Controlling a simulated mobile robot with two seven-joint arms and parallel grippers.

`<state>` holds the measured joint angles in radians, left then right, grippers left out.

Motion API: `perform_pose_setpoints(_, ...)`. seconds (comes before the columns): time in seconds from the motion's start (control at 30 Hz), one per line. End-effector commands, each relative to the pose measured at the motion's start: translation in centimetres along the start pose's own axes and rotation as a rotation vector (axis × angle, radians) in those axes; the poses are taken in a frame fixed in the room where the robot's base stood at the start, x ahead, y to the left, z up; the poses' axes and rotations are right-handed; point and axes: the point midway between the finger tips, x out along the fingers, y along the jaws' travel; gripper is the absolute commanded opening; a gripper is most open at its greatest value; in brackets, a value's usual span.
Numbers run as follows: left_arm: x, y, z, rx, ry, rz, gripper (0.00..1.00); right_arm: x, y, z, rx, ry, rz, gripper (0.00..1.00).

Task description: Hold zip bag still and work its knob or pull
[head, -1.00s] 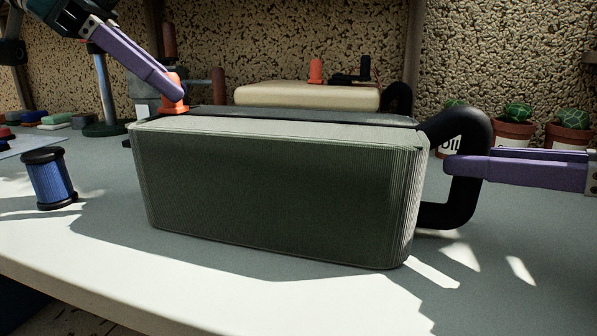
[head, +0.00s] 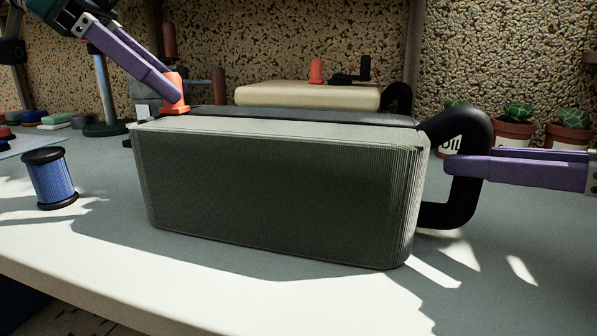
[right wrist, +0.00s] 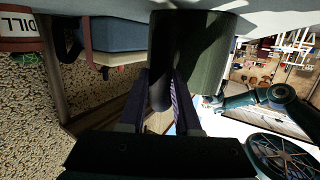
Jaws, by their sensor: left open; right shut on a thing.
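The zip bag (head: 280,195) is a grey-green, box-shaped bag standing upright on the table. Its orange pull (head: 176,84) stands on the left end of the top, by the dark zip line. A thick black handle (head: 462,207) loops from its right end. My left gripper (head: 175,92) is open, with its purple fingertips at the orange pull; whether they touch it I cannot tell. My right gripper (head: 452,166) is shut on the black handle. In the right wrist view the handle (right wrist: 160,92) sits between the purple fingers, beside the bag (right wrist: 207,55).
A blue spool (head: 50,180) stands at the left. Behind the bag lies a cream bag (head: 305,96) with its own orange pull. Potted cacti (head: 515,128) stand behind my right gripper. The table front (head: 250,295) is clear.

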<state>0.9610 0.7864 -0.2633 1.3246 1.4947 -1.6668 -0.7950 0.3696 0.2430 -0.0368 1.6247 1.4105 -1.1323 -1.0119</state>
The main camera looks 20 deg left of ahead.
Motion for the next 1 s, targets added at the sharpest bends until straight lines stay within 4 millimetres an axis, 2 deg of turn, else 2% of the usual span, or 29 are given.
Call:
perform_pose_setpoints(0.7, -4.2, 0.0, -4.4, 0.002, 0.001, -0.001, 0.57, 0.0, 0.0, 0.2, -0.001, -0.004, 0.0, 0.0)
perform_pose_setpoints(1.0, -4.8, 0.0, -5.0, -0.001, -0.001, 0.001, 0.57, 0.0, 0.0, 0.1, -0.001, -0.004, 0.0, 0.0)
